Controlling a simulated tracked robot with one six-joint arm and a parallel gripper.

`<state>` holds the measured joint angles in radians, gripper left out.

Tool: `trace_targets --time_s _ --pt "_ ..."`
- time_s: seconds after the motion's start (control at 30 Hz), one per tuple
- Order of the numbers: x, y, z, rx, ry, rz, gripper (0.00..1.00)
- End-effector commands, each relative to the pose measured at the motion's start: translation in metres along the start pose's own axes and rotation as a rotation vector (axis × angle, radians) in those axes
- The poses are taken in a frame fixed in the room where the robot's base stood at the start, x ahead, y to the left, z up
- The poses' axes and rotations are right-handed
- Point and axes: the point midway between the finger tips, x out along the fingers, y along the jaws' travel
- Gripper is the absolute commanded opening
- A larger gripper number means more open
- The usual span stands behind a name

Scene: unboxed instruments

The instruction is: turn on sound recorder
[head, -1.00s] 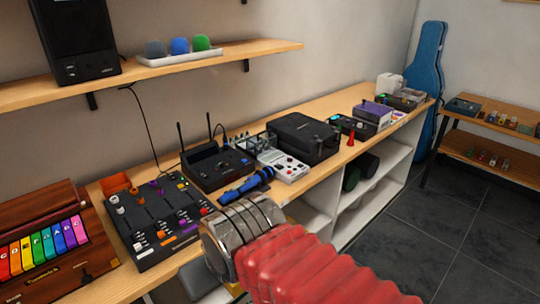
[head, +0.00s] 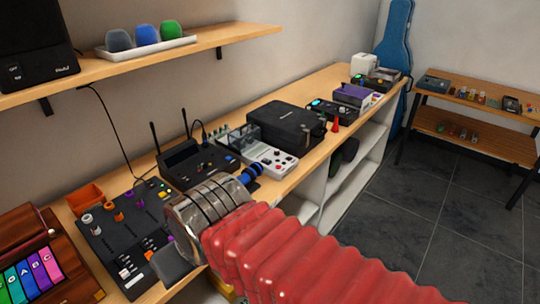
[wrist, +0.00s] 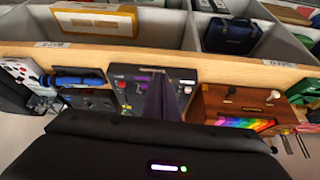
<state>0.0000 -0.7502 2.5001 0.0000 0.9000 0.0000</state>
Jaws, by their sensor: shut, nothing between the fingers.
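No device carries a label I can read as sound recorder, so I cannot tell which one it is. On the bench are a black mixer-like panel (head: 122,222) with coloured knobs and sliders, a black box with two antennas (head: 190,165), and a grey-white device (head: 268,158) with a red knob. My gripper (wrist: 160,84) shows in the wrist view as a dark purple shape, shut and empty, in front of the panel (wrist: 133,82). Whether it touches the panel I cannot tell. In the head view my arm covers the panel's right part and hides my fingertips.
A blue cylindrical thing (head: 248,184) lies by the bench's front edge. A black case (head: 285,127) stands behind the grey-white device. A wooden box with rainbow keys (head: 42,268) is at the left. A shelf (head: 200,43) hangs above.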

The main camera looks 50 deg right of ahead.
Motion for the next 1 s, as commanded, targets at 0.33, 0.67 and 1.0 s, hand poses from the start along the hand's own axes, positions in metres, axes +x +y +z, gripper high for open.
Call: trace_targets --time_s 0.33,0.67,1.0 --pt "-0.001 0.007 -0.014 0.001 -0.011 -0.002 0.0" --pt "0.004 0.056 -0.077 -0.004 -0.043 -0.024 0.0" --pt "0.021 0.139 -0.141 -0.016 -0.034 -0.061 0.0"
